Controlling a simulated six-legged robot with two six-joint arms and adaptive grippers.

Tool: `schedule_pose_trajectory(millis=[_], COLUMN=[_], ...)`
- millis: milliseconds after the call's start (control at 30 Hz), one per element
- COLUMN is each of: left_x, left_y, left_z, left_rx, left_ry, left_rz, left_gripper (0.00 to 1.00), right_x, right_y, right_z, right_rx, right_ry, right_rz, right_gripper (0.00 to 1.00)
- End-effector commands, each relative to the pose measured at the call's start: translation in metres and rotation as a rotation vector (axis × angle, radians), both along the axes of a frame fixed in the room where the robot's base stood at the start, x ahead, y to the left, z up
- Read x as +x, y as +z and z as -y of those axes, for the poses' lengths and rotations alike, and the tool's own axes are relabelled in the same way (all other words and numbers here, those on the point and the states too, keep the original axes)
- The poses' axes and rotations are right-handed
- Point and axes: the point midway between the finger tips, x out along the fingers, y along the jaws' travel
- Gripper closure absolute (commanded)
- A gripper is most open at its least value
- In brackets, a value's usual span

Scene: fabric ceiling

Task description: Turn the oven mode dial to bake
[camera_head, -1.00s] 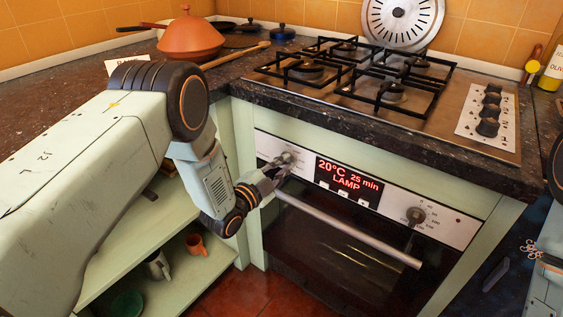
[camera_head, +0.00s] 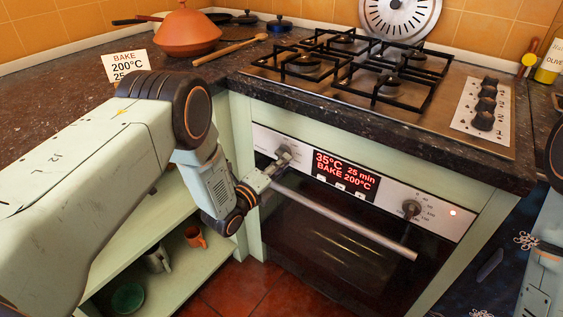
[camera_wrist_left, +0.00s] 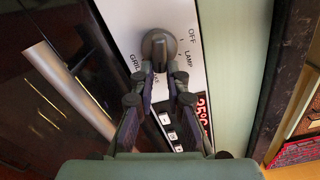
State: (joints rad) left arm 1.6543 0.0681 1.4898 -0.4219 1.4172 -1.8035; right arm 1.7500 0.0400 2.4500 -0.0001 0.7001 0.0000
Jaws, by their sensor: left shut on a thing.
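The oven mode dial (camera_head: 283,153) sits at the left end of the white control panel. My left gripper (camera_head: 274,167) reaches it from the left and is shut on it. In the left wrist view, the grey dial (camera_wrist_left: 158,46) is between the fingertips of my left gripper (camera_wrist_left: 164,72). OFF, LAMP and GRILL labels show around it, and another label is partly hidden by a finger. The red oven display (camera_head: 342,174) reads 35°C, 25 min, BAKE 200°C. My right gripper is not in view.
The oven door handle (camera_head: 345,222) runs just below my left gripper. A card (camera_head: 125,66) on the counter reads BAKE 200°C. The hob (camera_head: 360,75) lies above.

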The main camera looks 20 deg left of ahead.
Motion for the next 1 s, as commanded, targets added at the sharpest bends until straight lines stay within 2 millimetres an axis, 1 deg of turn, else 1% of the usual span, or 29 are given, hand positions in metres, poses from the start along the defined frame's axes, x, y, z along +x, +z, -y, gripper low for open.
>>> schedule_pose_trajectory(millis=[200,400,600,1000], left_x=[0.0012,0.0015,0.0017,0.0020], left_y=[-0.0012,-0.0022,-0.0026,-0.0021], left_z=[-0.0024,-0.0030,-0.0032,-0.0034], left_rx=[0.120,0.184,0.213,0.215], left_ry=[0.004,0.003,0.004,0.004], left_rz=[0.045,0.069,0.080,0.082], left_gripper=[1.00,1.00,1.00,1.00], right_x=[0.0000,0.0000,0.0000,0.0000], right_y=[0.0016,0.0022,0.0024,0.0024], right_z=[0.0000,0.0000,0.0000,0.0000], right_rx=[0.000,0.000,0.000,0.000], right_ry=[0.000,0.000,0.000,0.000], right_rz=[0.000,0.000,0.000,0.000], right_gripper=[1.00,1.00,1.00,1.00])
